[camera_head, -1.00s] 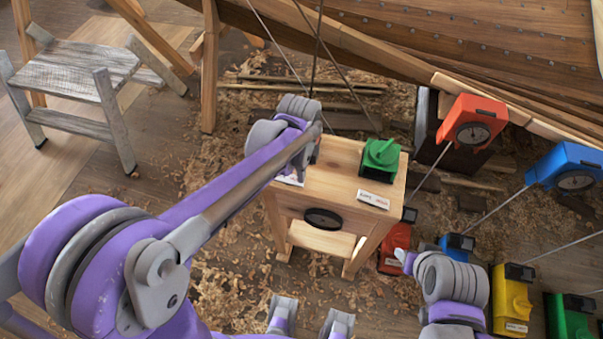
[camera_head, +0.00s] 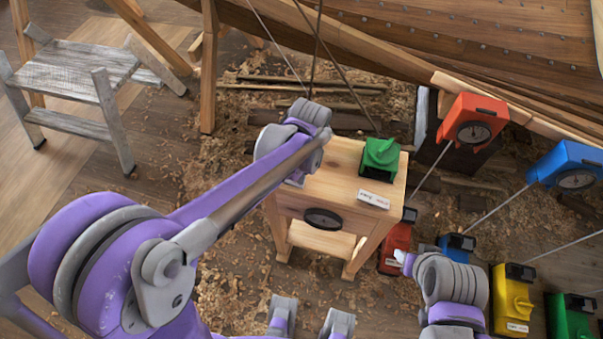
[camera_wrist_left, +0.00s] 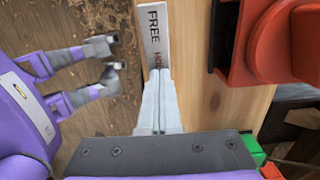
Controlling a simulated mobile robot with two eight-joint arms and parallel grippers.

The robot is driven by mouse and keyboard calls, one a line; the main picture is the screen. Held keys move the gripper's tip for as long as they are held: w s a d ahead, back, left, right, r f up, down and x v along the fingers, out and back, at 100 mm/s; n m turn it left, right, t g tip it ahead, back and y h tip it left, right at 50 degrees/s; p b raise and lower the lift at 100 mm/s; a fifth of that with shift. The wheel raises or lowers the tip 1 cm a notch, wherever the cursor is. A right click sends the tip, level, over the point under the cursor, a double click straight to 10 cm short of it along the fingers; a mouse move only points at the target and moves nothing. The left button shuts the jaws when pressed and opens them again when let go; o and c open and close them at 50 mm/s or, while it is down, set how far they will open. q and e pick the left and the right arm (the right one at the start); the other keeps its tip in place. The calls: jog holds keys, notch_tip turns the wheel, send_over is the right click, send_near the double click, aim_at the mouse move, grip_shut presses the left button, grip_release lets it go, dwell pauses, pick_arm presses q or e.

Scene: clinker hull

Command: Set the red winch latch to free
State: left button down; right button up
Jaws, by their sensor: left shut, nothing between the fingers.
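In the left wrist view a red latch (camera_wrist_left: 262,45) with a rounded raised part stands on the wooden stand at the upper right. A white label (camera_wrist_left: 155,35) reading FREE and the start of another word lies left of it. My left gripper (camera_wrist_left: 158,122) is shut and empty, its tips over the label's lower end and apart from the red part in the picture. In the head view my left arm hides the red latch and most of the gripper.
The wooden stand (camera_head: 335,190) also carries a green latch (camera_head: 380,153) with a white label (camera_head: 373,200). Red (camera_head: 396,243), blue (camera_head: 456,246), yellow (camera_head: 512,300) and green (camera_head: 570,315) units stand to the right. A hull (camera_head: 450,40) crosses behind; a stool (camera_head: 80,75) stands left.

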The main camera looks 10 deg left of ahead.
pick_arm(q)
jog(key=shift+r+p, duration=0.35)
jog(key=shift+r, duration=0.3)
jog(key=shift+r, duration=0.25)
jog(key=d+r+p, duration=0.2)
jog(key=d+r, duration=0.1)
jog(key=r, duration=1)
jog(key=shift+d+p, duration=0.2)
jog(key=shift+p, duration=0.2)
jog(key=shift+s, duration=0.1)
